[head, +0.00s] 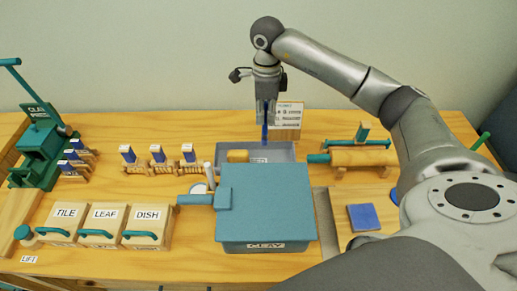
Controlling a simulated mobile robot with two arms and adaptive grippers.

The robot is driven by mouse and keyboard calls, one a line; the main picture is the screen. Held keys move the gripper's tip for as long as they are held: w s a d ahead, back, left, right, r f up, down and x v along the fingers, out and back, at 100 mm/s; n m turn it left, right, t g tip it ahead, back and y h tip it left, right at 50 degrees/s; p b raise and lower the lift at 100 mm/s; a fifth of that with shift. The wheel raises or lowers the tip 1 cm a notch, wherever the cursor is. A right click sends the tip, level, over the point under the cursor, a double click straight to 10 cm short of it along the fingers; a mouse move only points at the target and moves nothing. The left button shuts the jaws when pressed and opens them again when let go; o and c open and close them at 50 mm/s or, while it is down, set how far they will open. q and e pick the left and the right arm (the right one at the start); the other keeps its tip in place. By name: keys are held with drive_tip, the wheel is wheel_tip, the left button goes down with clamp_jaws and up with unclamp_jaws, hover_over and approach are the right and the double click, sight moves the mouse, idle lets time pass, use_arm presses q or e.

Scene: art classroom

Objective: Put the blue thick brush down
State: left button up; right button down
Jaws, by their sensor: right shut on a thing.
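My right gripper (266,107) comes down from above near the back middle of the table. It is shut on the blue thick brush (265,131), which hangs upright below the fingers. The brush's upper part is hidden by the gripper. Its lower end shows in front of a grey tray (284,152), and I cannot tell whether it touches anything. My left gripper is out of view.
A large teal box (265,200) stands in front of the tray, which holds a yellow block (238,156). A card (289,115) stands behind. Small blue-topped stamps (158,153) are at left, a wooden roller (362,157) at right. A blue tile (363,217) lies front right.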

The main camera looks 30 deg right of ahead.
sight(265, 133)
wheel_tip(265, 133, down, 4)
drive_tip(key=shift+f+p, duration=0.2)
drive_tip(key=shift+p, duration=0.3)
drive_tip(key=shift+d+f, duration=0.1)
drive_tip(key=shift+f, duration=0.25)
wheel_tip(265, 133, down, 4)
drive_tip(key=shift+r+p, duration=0.25)
drive_tip(key=shift+p, duration=0.3)
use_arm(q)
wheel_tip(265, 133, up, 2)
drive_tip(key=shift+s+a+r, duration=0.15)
use_arm(e)
drive_tip(key=shift+f, duration=0.1)
drive_tip(key=c, duration=2)
unclamp_jaws()
drive_tip(key=shift+f, duration=0.15)
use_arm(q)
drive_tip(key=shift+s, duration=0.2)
use_arm(e)
drive_tip(key=o, duration=0.5)
drive_tip(key=shift+r, duration=0.2)
